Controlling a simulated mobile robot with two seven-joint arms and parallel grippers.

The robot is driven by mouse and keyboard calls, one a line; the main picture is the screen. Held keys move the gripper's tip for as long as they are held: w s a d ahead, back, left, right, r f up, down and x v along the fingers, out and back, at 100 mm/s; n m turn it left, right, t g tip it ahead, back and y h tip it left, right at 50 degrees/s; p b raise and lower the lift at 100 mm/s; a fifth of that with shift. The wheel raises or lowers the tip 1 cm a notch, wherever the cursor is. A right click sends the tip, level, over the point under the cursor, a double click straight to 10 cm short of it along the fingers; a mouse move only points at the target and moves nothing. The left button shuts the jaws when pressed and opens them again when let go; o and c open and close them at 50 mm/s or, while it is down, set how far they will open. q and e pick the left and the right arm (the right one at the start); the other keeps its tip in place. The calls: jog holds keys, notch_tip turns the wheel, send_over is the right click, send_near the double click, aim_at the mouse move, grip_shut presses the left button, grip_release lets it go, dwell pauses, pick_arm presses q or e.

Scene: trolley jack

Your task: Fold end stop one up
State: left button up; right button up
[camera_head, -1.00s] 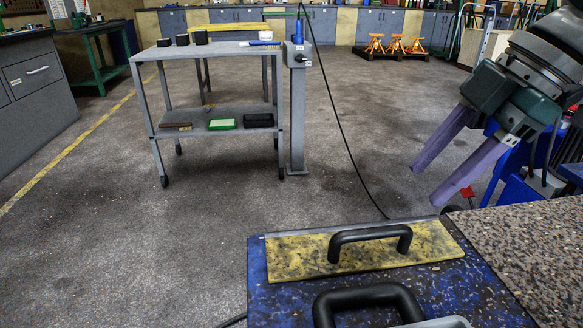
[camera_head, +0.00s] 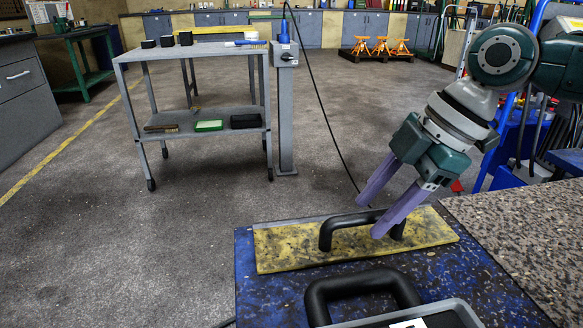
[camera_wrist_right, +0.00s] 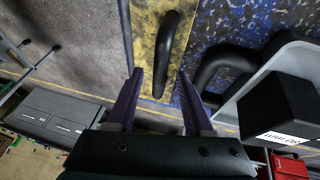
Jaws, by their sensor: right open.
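A yellow, worn plate with a black handle, which looks like the end stop (camera_head: 285,252), lies flat on the far part of a blue platform (camera_head: 262,300). Its black arched handle (camera_head: 345,222) stands up from it. My right gripper (camera_head: 372,217) is open and empty, its purple fingers pointing down at the handle's right end. In the right wrist view the handle (camera_wrist_right: 168,50) appears between the gripper's two fingertips (camera_wrist_right: 160,75). I cannot tell whether the fingers reach down around it. The yellow plate (camera_wrist_right: 145,35) shows there too. My left gripper is not in view.
A second black handle (camera_head: 360,285) and a grey tray (camera_head: 455,310) are nearer on the platform. The tray holds a labelled black block (camera_wrist_right: 275,105). A speckled countertop (camera_head: 520,225) is at right. A grey trolley (camera_head: 195,60) stands beyond, with open floor between.

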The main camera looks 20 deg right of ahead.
grip_shut()
dwell(1.3)
